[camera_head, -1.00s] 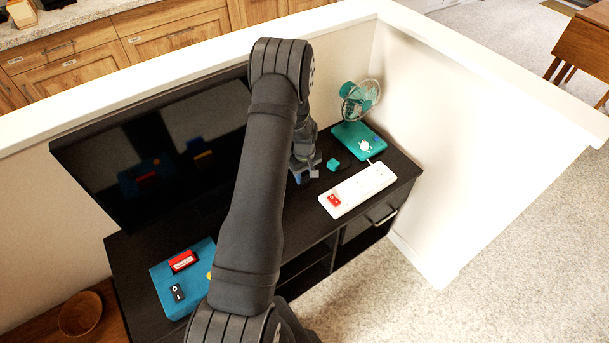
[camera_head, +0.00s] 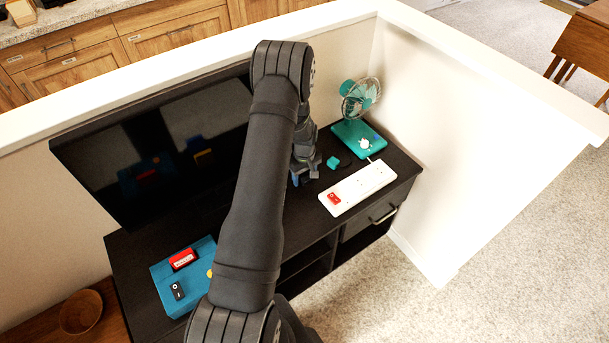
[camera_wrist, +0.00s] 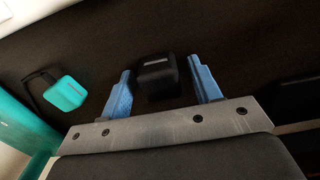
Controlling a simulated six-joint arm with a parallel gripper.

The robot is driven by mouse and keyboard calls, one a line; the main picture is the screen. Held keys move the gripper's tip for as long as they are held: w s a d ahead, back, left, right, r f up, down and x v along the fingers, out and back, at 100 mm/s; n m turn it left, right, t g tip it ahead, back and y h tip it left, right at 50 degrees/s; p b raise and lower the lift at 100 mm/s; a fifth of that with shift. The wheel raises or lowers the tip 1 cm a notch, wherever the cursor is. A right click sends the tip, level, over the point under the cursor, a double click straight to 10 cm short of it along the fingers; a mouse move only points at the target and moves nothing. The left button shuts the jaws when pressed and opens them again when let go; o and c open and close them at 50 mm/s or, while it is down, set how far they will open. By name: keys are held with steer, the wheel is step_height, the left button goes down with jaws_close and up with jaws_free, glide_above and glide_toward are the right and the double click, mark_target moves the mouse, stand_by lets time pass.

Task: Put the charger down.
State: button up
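The charger, a small black block (camera_wrist: 157,78), stands on the dark cabinet top in the wrist view. My gripper (camera_wrist: 159,66) has its two blue fingers apart on either side of it. A gap shows between the block and each finger, so the gripper is open and not clamping it. In the head view my gripper (camera_head: 302,180) is low over the cabinet top, left of the white power strip (camera_head: 360,187). My arm and gripper hide the charger there.
A teal plug (camera_head: 333,163) with a dark cable lies close by; the wrist view shows it too (camera_wrist: 65,94). A teal fan (camera_head: 358,136) stands behind the strip. A dark screen (camera_head: 160,145) is at the left, with a blue switch box (camera_head: 183,277) in front.

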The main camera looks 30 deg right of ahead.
mark_target(305, 173)
step_height(305, 173, up, 13)
stand_by(0.7)
step_height(305, 173, down, 13)
steer(key=shift+f, duration=0.1)
steer(key=shift+r, duration=0.2)
stand_by(0.6)
